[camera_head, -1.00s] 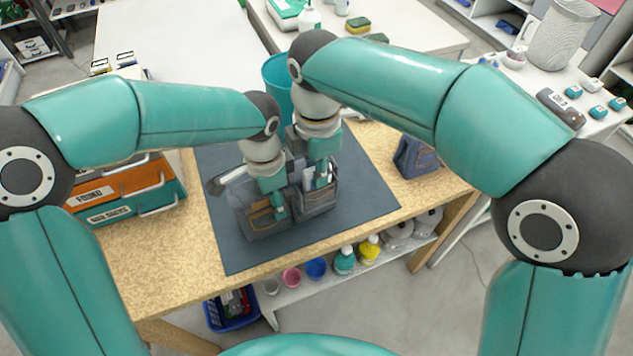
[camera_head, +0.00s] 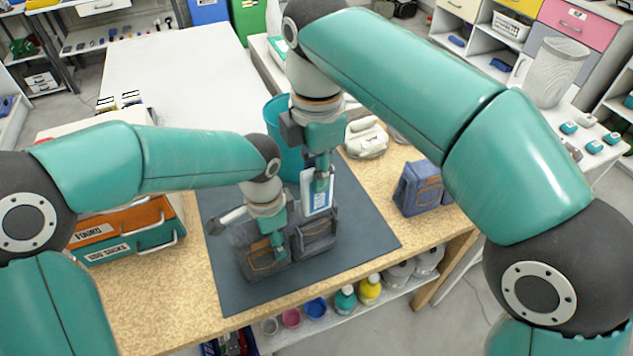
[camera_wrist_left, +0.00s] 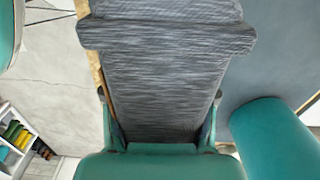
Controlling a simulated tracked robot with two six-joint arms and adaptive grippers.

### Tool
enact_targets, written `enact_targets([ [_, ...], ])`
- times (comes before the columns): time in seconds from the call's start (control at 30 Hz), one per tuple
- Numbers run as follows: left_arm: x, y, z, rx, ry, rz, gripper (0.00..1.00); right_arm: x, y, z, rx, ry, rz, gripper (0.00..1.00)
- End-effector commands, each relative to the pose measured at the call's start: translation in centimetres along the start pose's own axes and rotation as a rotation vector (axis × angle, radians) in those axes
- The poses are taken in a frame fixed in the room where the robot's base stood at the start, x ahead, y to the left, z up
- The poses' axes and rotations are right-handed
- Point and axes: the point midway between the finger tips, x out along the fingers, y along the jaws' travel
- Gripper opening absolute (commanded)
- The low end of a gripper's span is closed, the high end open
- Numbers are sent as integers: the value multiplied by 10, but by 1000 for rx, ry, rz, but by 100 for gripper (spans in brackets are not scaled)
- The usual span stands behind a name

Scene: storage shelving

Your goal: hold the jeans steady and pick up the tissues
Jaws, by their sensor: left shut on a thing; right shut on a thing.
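The jeans (camera_head: 315,236), a dark grey-blue denim piece with pockets, stand on the dark mat (camera_head: 352,262). My left gripper (camera_head: 278,245) is shut on the jeans at their near left part. In the left wrist view the grey denim (camera_wrist_left: 165,75) fills the space between the left fingers (camera_wrist_left: 160,125). My right gripper (camera_head: 321,183) is shut on the tissues (camera_head: 316,200), a white pack with a blue label. The tissues are upright, above the back right part of the jeans. Whether their lower edge is clear of the pocket is hard to tell.
A blue denim pouch (camera_head: 420,188) stands on the table's right. A teal bin (camera_head: 283,140) and a pale device (camera_head: 366,138) are behind the mat. Orange and green drawers (camera_head: 125,228) stand at the left. The mat's front and right are clear.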

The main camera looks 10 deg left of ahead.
Motion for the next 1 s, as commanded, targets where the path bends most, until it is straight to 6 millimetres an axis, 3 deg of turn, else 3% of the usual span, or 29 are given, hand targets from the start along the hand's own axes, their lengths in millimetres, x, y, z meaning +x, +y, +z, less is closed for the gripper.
enact_targets([
  [0.2, 1, 0, 0, -2, 2, 0, 0, 0, 0, 0, 0, 0, 0, 0],
  [0.23, 1, 0, 0, -2, 2, 0, 58, 0, 0, 0, 0, 0, 0, 0],
  [0.4, 1, 0, 0, -1, 1, 0, 86, 0, 0, 0, 0, 0, 0, 0],
  [0.77, -1, 0, 0, 0, 1, -1, 86, 0, 0, 0, 1, 0, 1, 0],
  [1.0, -27, -1, -1, 0, 4, -4, 86, -1, 0, 0, 1, 0, 1, 0],
])
